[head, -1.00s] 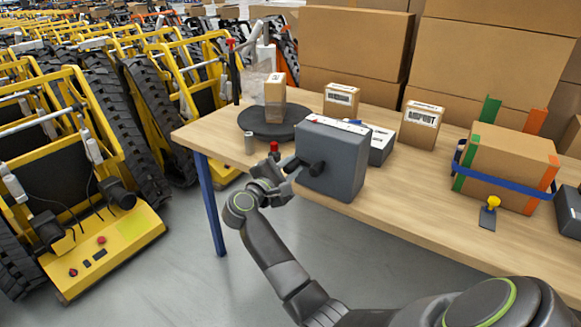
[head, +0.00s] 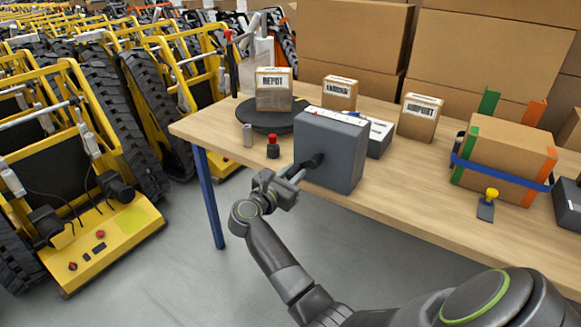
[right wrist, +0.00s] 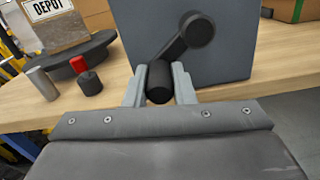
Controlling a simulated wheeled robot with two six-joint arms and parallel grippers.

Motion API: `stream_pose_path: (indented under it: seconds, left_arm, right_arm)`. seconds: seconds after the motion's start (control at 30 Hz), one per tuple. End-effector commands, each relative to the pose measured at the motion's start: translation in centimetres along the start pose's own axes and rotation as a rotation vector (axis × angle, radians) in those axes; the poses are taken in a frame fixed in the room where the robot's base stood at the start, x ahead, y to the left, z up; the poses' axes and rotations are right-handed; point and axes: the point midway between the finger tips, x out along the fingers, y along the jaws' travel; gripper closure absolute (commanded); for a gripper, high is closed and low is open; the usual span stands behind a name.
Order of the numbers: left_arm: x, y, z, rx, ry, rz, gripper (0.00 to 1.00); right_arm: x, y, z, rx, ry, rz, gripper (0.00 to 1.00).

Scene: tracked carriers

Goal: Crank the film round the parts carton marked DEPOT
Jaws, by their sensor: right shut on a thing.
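The DEPOT carton (head: 273,100) stands upright on a dark round turntable (head: 262,126), its label facing me; it also shows in the right wrist view (right wrist: 57,33). A greyish sheen, perhaps film, covers its lower part. A dark grey box (head: 338,160) stands at the table's front edge, with a black crank arm (right wrist: 185,37) on its face. My right gripper (head: 298,176) is shut on the crank's black handle (right wrist: 159,82), which sits between the fingers in the right wrist view. My left gripper is not in view.
A grey cylinder (head: 248,136) and a red-topped black piece (head: 272,146) stand before the turntable. Two other labelled cartons (head: 340,93) (head: 419,117), a white-topped box (head: 377,138), a strapped carton (head: 500,160) and a yellow-handled stamp (head: 489,204) occupy the table. Yellow tracked carriers (head: 85,215) stand left.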

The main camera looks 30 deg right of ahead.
Motion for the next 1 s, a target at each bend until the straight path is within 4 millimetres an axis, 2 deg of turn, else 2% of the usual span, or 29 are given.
stream_pose_path:
  seconds: [0.13, 0.37, 0.57, 1.0]
  left_arm:
    - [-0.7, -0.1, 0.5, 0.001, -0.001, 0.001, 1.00]
    - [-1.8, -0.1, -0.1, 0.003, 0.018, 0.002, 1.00]
    - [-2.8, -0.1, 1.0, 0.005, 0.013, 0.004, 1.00]
    - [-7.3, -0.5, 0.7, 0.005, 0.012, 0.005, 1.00]
  right_arm:
    - [0.0, -0.7, -0.4, -0.143, 0.003, -0.001, 1.00]
    - [0.0, -1.7, -0.9, -0.363, 0.004, 0.000, 1.00]
    - [0.0, -2.7, -1.1, -0.553, 0.003, -0.001, 1.00]
    - [0.0, -5.0, -1.0, -0.971, 0.003, 0.000, 1.00]
